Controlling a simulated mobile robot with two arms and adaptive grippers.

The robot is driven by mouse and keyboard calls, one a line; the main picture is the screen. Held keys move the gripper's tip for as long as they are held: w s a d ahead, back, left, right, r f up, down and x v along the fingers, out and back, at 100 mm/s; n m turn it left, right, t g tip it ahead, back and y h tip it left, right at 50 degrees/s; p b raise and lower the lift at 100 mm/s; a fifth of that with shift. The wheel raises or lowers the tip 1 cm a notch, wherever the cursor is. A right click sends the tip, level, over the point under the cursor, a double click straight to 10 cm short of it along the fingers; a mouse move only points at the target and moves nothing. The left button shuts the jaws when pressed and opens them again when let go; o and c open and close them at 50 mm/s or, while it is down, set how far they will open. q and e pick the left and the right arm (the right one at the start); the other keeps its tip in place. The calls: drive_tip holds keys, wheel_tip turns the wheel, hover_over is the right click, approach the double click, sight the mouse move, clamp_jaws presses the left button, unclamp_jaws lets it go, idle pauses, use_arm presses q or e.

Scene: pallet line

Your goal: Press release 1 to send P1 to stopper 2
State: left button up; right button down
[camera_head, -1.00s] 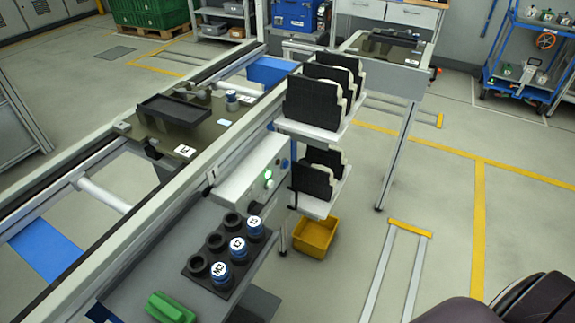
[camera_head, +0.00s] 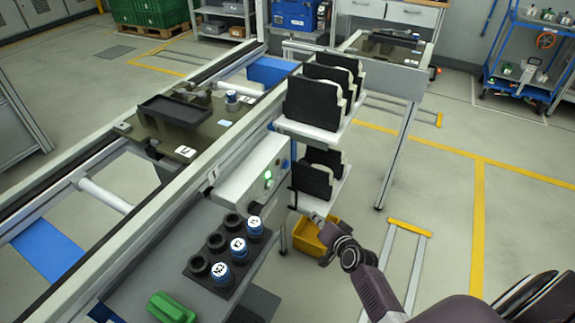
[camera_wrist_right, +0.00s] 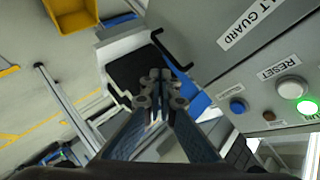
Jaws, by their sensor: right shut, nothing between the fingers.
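A pallet (camera_head: 142,127) with a dark tray (camera_head: 176,110) sits on the conveyor at left; its label is too small to read surely. The grey control box (camera_head: 235,186) beside the conveyor has a lit green button (camera_head: 268,175). In the right wrist view, the box shows a white button (camera_wrist_right: 290,89) by the RESET label, a lit green button (camera_wrist_right: 307,106) and a blue button (camera_wrist_right: 237,106). No release 1 label is legible. My right gripper (camera_head: 318,220) is shut and empty, right of the box and apart from it. My left gripper is not in view.
A rack (camera_head: 310,128) with black parts stands just beyond my right gripper. A yellow bin (camera_head: 307,236) is below it. A black holder (camera_head: 206,268) with blue-banded pieces and a green block (camera_head: 170,308) lie on the near shelf. The floor at right is open.

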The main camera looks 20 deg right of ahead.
sight(286, 165)
drive_tip(key=w+d+r+m+t, duration=0.1)
drive_tip(key=w+d+r, duration=0.1)
drive_tip(key=r, duration=0.4)
drive_tip(key=w+d+r+m+t, duration=0.1)
drive_tip(key=w+d+r, duration=0.1)
drive_tip(key=r, duration=0.4)
drive_tip(key=shift+w+r+m+t+h, duration=0.15)
drive_tip(key=shift+r+m+t+h, duration=0.15)
drive_tip(key=shift+r+t+h, duration=0.1)
drive_tip(key=shift+w+a, duration=0.1)
drive_tip(key=shift+a, duration=0.05)
drive_tip(key=w+a, duration=0.5)
drive_tip(key=w, duration=0.1)
drive_tip(key=shift+w+a+p, duration=0.15)
drive_tip(key=shift+w+p, duration=0.15)
drive_tip(key=shift+w, duration=0.1)
drive_tip(key=shift+w, duration=0.1)
idle(0.4)
drive_tip(key=shift+w+a+f, duration=0.1)
drive_tip(key=shift+w+a, duration=0.15)
drive_tip(key=shift+w+a, duration=0.3)
drive_tip(key=shift+w, duration=0.05)
idle(0.8)
idle(0.5)
drive_tip(key=shift+s+d, duration=0.5)
drive_tip(key=shift+s, duration=0.2)
